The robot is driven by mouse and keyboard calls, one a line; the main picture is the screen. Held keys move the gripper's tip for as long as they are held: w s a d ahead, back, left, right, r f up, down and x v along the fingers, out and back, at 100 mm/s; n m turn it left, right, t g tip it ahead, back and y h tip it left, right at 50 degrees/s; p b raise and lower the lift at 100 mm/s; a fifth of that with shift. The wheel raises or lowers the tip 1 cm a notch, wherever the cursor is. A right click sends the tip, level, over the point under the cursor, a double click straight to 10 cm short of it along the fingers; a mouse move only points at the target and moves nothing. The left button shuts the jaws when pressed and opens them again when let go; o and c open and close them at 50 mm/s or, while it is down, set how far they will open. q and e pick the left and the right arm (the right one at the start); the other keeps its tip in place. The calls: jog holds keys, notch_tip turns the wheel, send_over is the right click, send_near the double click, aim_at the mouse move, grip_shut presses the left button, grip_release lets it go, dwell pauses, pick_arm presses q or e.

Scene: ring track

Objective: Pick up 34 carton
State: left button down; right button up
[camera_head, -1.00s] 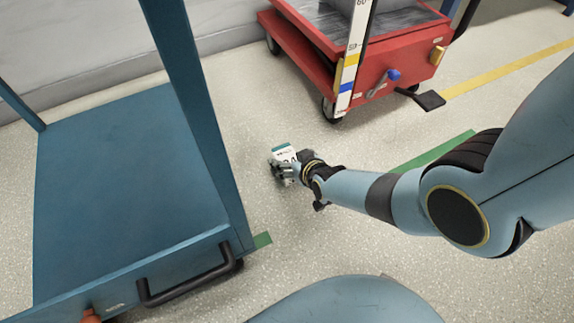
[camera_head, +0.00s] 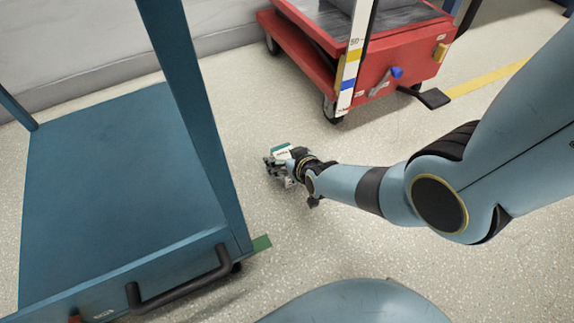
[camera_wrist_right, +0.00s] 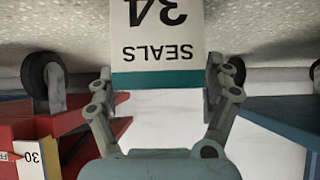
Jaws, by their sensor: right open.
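The carton (camera_wrist_right: 160,40) is white with a teal band and bears the upside-down print "34" and "SEALS" in the right wrist view. In the head view the carton (camera_head: 281,149) shows only in part at my right gripper (camera_head: 275,169), which hides much of it. My right gripper (camera_wrist_right: 162,100) is open, with one finger on each side of the carton's teal end. I cannot tell whether the fingers touch it. My left gripper is not in view.
A blue cart (camera_head: 120,180) with a black handle stands at the left. A red cart (camera_head: 395,75) on casters stands at the back.

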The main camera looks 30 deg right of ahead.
jog(key=c, duration=1.3)
jog(key=shift+c, duration=0.2)
jog(key=shift+r, duration=0.1)
